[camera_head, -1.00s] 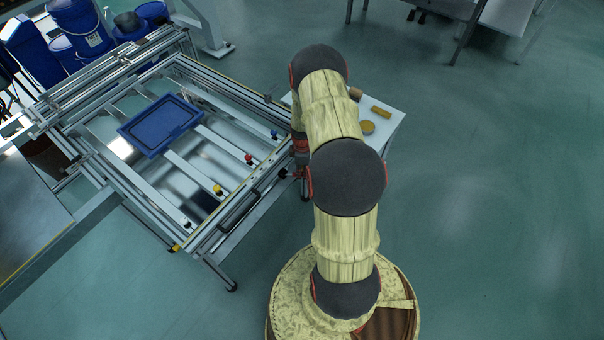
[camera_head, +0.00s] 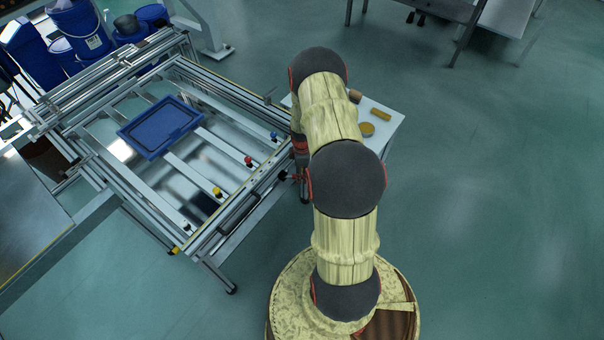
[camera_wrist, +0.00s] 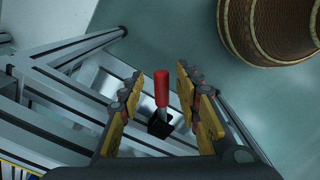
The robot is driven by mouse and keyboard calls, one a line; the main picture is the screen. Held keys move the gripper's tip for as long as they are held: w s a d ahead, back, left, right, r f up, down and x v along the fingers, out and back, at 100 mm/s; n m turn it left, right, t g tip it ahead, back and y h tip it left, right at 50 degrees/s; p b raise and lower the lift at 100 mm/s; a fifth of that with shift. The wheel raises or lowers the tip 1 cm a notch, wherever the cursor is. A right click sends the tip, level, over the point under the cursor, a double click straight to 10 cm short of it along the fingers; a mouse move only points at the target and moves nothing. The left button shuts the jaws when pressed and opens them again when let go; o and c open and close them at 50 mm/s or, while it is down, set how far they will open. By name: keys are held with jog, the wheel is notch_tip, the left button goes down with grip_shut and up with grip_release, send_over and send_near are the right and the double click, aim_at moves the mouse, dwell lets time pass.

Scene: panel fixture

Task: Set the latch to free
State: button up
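The latch shows in the wrist view as an upright red handle (camera_wrist: 161,88) on a metal stem, rising from a black base (camera_wrist: 160,125). My gripper (camera_wrist: 158,76) is open, with one yellow-and-dark finger on each side of the red handle. Gaps show between the handle and both fingers, so neither appears to touch it. I cannot tell how deep the handle sits between them. In the head view my arm hides most of the gripper, and the latch cannot be made out clearly there.
The aluminium frame (camera_head: 205,258) holds a blue tray (camera_head: 160,126) and blue (camera_head: 274,134), red (camera_head: 248,160) and yellow (camera_head: 217,192) knobs. A black bar handle (camera_head: 239,213) is on its near side. A small white table (camera_head: 392,128) stands right of my arm. Open floor lies further right.

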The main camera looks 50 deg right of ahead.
jog(key=shift+r, duration=0.1)
notch_tip(320, 180, up, 12)
dwell(0.5)
dwell(0.5)
